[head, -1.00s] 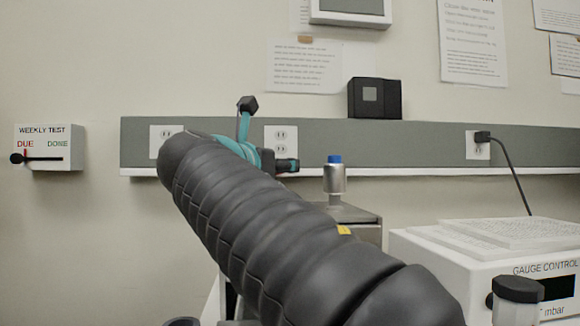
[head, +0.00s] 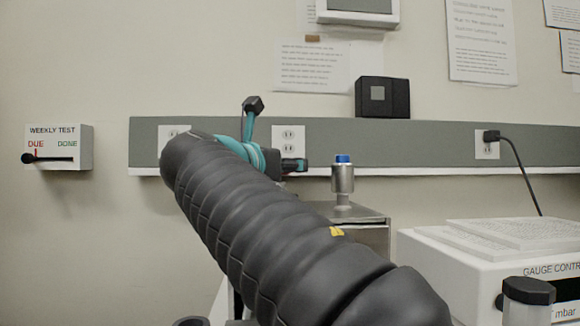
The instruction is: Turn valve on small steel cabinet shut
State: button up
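The small steel cabinet (head: 360,213) stands against the wall, right of centre in the head view, its lower part hidden behind my arm. On its top stands an upright steel cylinder (head: 343,180) with a blue cap (head: 343,159), which looks like the valve. My gripper (head: 296,165) is left of the cylinder, at about the height of its upper part in the picture, pointing right. A gap of wall shows between them. The gripper is small and seen from the side, partly behind my arm, so its opening is unclear.
A white gauge control box (head: 440,260) with papers on top stands right of the cabinet. A dark-capped clear container (head: 528,300) is in front of it. A weekly test box (head: 58,148) hangs at the left, its slider at the DUE side. A grey outlet rail (head: 430,142) runs along the wall.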

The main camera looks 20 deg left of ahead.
jog(key=shift+s+a, duration=0.1)
dwell(0.5)
jog(key=o, duration=1)
jog(key=shift+s, duration=0.1)
jog(key=shift+c, duration=0.2)
jog(key=shift+a, duration=0.1)
jog(key=s, duration=0.8)
jog(key=s+a, duration=0.1)
jog(key=s, duration=0.3)
